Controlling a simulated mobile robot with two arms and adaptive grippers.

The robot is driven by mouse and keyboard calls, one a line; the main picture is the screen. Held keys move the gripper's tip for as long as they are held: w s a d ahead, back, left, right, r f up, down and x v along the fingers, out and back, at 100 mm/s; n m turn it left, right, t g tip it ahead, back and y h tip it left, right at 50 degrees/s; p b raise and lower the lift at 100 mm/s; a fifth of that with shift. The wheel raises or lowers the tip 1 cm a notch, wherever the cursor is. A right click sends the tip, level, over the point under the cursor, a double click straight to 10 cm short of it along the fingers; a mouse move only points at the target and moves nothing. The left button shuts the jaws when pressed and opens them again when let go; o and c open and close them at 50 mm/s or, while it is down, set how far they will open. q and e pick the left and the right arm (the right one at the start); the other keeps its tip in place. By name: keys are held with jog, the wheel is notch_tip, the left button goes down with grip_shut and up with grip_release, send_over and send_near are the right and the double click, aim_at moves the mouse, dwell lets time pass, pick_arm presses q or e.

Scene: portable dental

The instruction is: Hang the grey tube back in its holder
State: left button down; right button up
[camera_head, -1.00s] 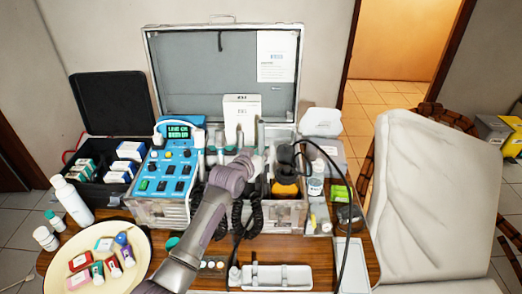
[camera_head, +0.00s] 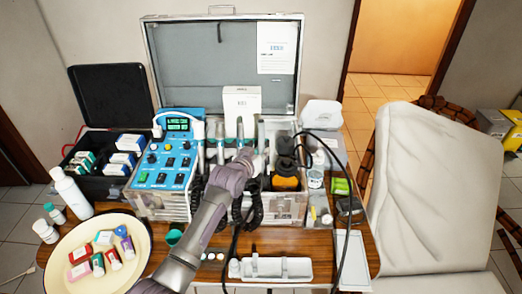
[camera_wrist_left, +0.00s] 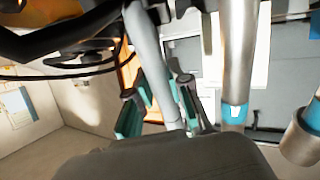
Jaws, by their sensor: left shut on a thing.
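In the head view my left gripper (camera_head: 252,160) is at the row of upright instruments at the front of the open case. The wrist view shows its two green-padded fingers (camera_wrist_left: 160,108) shut on a long grey tube (camera_wrist_left: 146,50), one on each side. In the head view the tube is mostly hidden by my arm. Metal instruments with blue bands stand beside it in the wrist view, one (camera_wrist_left: 236,75) close to the right. The holder row (camera_head: 222,150) is partly covered by my wrist, so I cannot tell whether the tube touches its holder. My right gripper is not in view.
A blue control unit (camera_head: 165,163) stands left of the gripper. A black-topped orange container (camera_head: 286,183) and a looping black cable (camera_head: 345,190) are close on the right. A white tray (camera_head: 275,268) lies in front.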

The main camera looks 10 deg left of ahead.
pick_arm(q)
jog(key=shift+s+f, duration=0.15)
jog(key=shift+f, duration=0.25)
jog(key=c, duration=1)
grip_release()
jog(key=shift+s+a+r+p, duration=0.1)
jog(key=shift+s+r+p, duration=0.25)
jog(key=shift+s+p, duration=0.35)
jog(key=shift+p+v, duration=0.9)
jog(key=shift+p, duration=0.2)
jog(key=p+v, duration=0.4)
jog(key=shift+s+a, duration=0.1)
jog(key=shift+s, duration=0.25)
